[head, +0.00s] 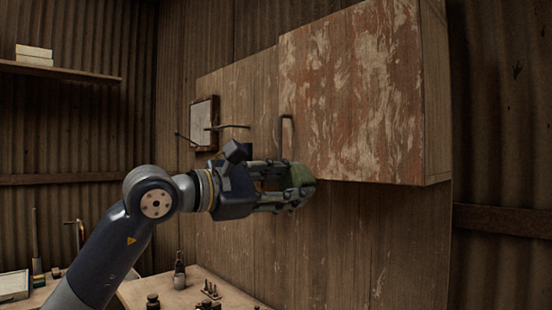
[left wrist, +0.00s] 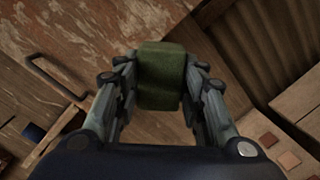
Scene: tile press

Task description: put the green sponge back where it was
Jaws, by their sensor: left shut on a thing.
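The green sponge (left wrist: 162,75) is a dark green block between the fingers of my left gripper (left wrist: 160,88) in the left wrist view. The gripper is shut on it. In the head view the left gripper (head: 295,187) is raised in front of the wooden wall panel, just below the wall cabinet's lower edge. The sponge (head: 303,175) shows there partly behind the fingers. My right gripper is in neither view.
The wooden cabinet (head: 350,95) with flaking red and white paint has a dark handle (head: 286,135) at its left edge. A small framed board (head: 204,123) and hooks are on the wall. A bench (head: 190,288) below holds a dark bottle (head: 180,270) and small items. A shelf (head: 60,70) is at left.

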